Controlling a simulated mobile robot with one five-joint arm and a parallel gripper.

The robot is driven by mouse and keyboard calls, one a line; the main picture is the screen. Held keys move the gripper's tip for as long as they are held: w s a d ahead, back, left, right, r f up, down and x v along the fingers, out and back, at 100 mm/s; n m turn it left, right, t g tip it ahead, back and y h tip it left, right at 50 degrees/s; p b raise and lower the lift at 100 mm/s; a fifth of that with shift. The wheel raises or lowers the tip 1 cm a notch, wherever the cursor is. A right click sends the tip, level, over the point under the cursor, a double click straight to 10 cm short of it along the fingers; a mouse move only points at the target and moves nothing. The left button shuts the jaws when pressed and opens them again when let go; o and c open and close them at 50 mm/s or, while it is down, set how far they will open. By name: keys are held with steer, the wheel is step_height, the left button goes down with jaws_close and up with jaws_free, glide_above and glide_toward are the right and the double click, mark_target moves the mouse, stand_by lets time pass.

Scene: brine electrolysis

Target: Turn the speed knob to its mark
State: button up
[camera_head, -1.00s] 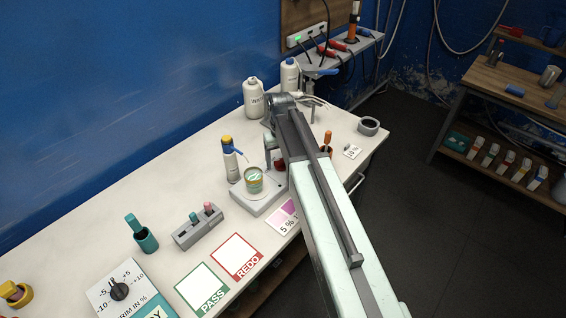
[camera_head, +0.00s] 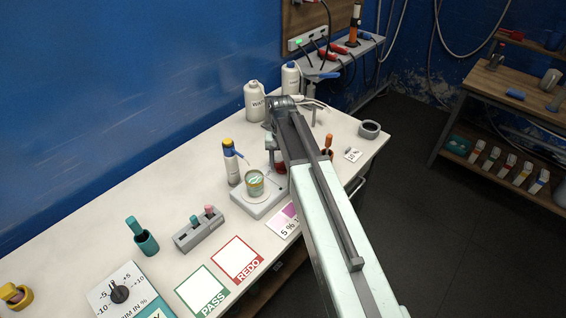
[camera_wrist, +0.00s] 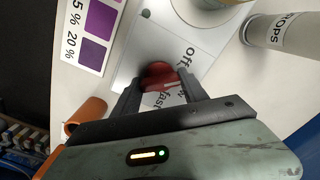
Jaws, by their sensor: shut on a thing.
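The red speed knob (camera_wrist: 158,75) sits on the face of the white stirrer (camera_wrist: 205,35), in the wrist view's middle. My gripper (camera_wrist: 160,92) is shut on the knob, one finger on each side. Printed words "Off" and "fast" show beside the knob, and other lettering is partly hidden by my fingers. In the head view the stirrer (camera_head: 248,204) stands mid-table with a small beaker (camera_head: 255,184) on its top. A bit of red shows there behind my arm; my gripper is mostly hidden by the arm.
A dropper bottle (camera_head: 231,163) stands left of the beaker, close to the stirrer. The purple colour card (camera_head: 288,218) lies in front. White bottles (camera_head: 255,101) stand behind. An orange-handled tool (camera_head: 328,142) stands right of my arm. PASS (camera_head: 203,291) and REDO cards lie front left.

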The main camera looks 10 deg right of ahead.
steer(key=m, duration=0.4)
steer(key=shift+m, duration=1.8)
steer(key=o, duration=1.4)
step_height(320, 180, up, 8)
steer(key=p, duration=0.8)
